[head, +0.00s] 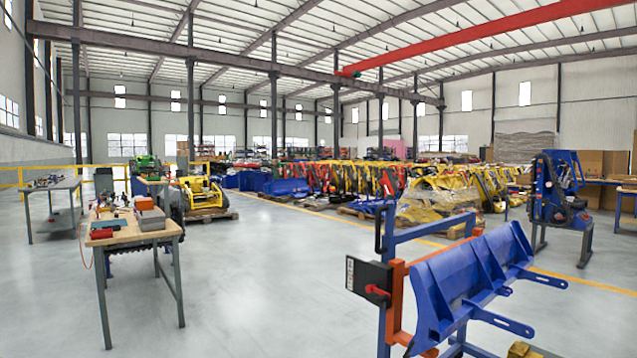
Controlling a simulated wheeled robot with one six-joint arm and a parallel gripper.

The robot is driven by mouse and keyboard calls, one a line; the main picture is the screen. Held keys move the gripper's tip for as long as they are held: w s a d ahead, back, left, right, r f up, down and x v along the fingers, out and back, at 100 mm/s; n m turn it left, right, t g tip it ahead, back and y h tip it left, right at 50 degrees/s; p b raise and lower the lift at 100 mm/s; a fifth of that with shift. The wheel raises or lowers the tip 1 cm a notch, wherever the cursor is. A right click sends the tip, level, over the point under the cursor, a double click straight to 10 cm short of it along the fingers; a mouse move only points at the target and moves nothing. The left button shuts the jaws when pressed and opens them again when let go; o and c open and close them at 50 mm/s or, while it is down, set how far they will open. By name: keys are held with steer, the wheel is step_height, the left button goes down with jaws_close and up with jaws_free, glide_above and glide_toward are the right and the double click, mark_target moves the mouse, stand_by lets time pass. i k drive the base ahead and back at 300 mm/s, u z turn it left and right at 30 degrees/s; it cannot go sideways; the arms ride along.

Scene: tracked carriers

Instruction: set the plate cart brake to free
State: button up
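A cart stands at the lower right, with a blue upright frame (384,330), orange posts (397,305) and a large blue ribbed plate piece (437,300). I take it to be the plate cart. A black box (362,274) with a pale label is mounted on its left side. A small red lever (377,290) sits on the face of this box and lies roughly level. I cannot read the label or tell which setting the lever marks. The cart's lower part is cut off by the picture's bottom edge. My gripper is not in view.
A wooden-topped workbench (128,230) with tools and boxes stands at the left. A blue machine on legs (560,205) stands at the right. Yellow and blue equipment on pallets fills the middle distance. The grey floor (270,290) between workbench and cart is clear.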

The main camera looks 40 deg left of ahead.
mark_target(382, 181)
steer(key=u, duration=0.75)
steer(key=k, duration=1.05)
steer(key=u, duration=1.25)
steer(key=i, duration=1.25)
steer(key=u, duration=0.25)
steer(key=i, duration=1.45)
steer(key=z, duration=1.1)
steer(key=i, duration=1)
steer(key=z, duration=0.95)
steer(key=i, duration=0.25)
steer(key=z, duration=0.2)
